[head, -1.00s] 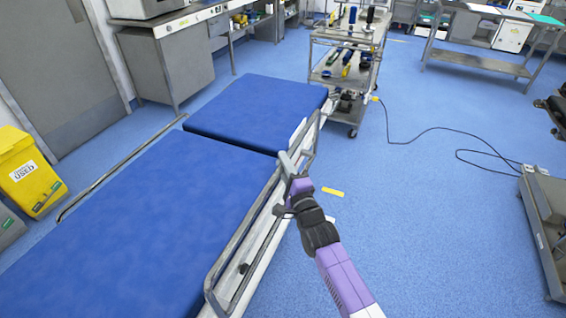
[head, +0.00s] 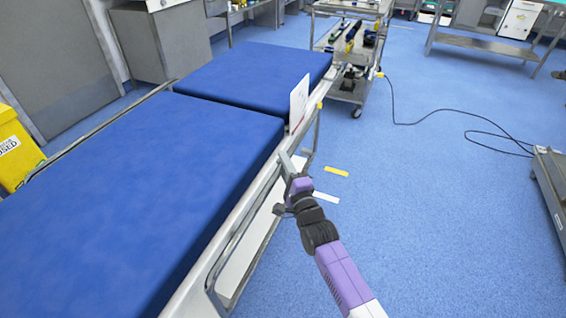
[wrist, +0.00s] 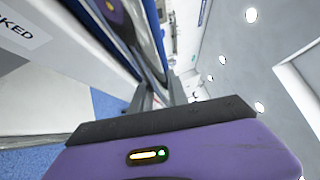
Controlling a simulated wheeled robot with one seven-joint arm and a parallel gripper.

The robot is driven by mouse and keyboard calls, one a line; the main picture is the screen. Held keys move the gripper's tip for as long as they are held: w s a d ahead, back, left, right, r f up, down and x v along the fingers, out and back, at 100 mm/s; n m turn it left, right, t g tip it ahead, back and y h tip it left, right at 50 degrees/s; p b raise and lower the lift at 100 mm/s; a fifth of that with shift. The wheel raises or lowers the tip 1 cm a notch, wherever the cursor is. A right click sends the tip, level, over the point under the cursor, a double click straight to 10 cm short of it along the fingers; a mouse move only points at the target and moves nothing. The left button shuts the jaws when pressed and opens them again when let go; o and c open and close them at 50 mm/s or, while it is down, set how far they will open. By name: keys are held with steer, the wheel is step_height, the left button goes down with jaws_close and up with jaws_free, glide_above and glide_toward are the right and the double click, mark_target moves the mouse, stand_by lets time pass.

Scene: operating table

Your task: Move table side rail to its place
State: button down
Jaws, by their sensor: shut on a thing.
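The operating table has a blue mattress (head: 150,190) in two sections and runs from lower left to upper middle in the head view. Its near side rail (head: 222,268), a grey tubular frame, hangs along the table's right side, below the mattress top. My gripper (head: 293,172) is shut on the side rail near its far end, beside the table edge. The fingertips are partly hidden in the head view. In the wrist view my gripper's purple body fills the bottom, and the contact itself is hidden.
A white sign (head: 299,103) stands at the table's right edge, beyond my gripper. A tool trolley (head: 345,75) stands past the table's far end. Yellow (head: 336,171) and white (head: 326,197) strips lie on the floor. Blue floor to the right is mostly clear, with a black cable.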

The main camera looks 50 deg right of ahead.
steer(key=shift+s+a+f, duration=0.1)
steer(key=shift+s+f, duration=0.05)
steer(key=shift+f, duration=0.55)
steer(key=c, duration=1.3)
jaws_free()
steer(key=shift+r, duration=0.25)
steer(key=v, duration=0.7)
steer(key=shift+s, duration=0.25)
steer(key=shift+a, duration=0.2)
